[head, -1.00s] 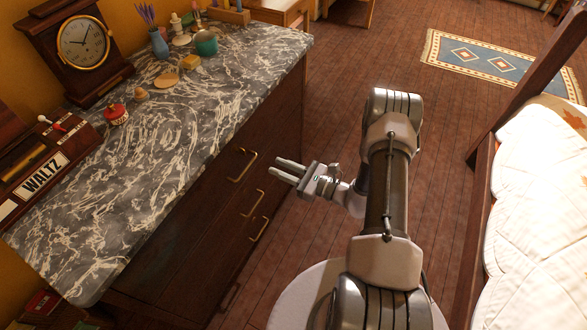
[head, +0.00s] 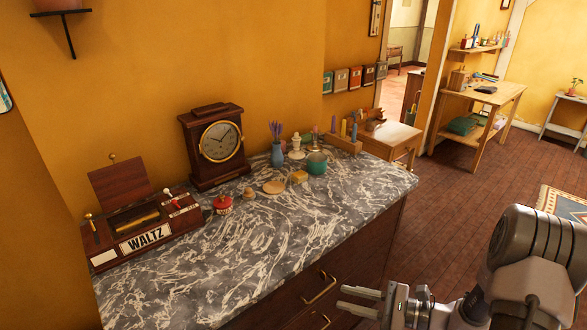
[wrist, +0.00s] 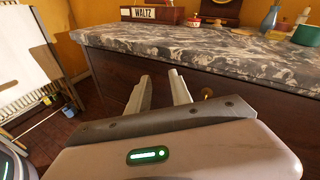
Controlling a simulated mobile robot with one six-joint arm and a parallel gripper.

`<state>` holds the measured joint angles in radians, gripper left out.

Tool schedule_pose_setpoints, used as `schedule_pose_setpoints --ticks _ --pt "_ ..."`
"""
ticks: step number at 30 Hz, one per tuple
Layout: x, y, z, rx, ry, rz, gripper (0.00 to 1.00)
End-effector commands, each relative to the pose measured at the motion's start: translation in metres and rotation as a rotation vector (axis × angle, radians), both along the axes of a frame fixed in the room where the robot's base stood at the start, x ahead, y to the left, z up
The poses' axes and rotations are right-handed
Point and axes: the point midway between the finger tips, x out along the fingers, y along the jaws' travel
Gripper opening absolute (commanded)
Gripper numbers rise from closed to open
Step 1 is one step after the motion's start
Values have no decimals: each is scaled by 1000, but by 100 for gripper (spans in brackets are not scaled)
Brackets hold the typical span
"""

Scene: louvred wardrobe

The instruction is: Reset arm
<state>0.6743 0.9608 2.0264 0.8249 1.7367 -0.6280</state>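My gripper (head: 360,301) is at the lower right in the head view, in front of the dark wooden cabinet (head: 372,258) and below the level of its marble top. Its two fingers are apart with nothing between them. In the wrist view, the gripper (wrist: 160,88) points at the cabinet front (wrist: 104,67), with a brass handle (wrist: 207,93) just right of the fingers. The fingers look clear of the handle, but the exact gap is hard to tell. My arm is folded at the right of the head view.
The marble top (head: 240,255) holds a WALTZ box (head: 145,239), a clock (head: 219,140), a red pot (head: 223,205), a teal cup (head: 316,163) and a blue vase (head: 277,155). Wooden floor (head: 440,185) lies open to the right. A white panel (wrist: 25,45) stands left in the wrist view.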

Motion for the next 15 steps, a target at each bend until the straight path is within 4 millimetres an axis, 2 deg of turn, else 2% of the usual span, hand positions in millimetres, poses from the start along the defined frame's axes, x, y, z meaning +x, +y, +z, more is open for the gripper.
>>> schedule_pose_setpoints --ticks 1,3,6,10,12,15 --pt "-10 24 33 -106 -38 131 26" --pt "-38 54 70 -283 -85 320 26" --pt "-84 83 110 -571 -178 544 26" --pt "-139 91 147 -979 -357 730 26" --pt "-160 87 163 -1184 -472 770 26" --pt "-177 78 182 -1412 -624 768 26"
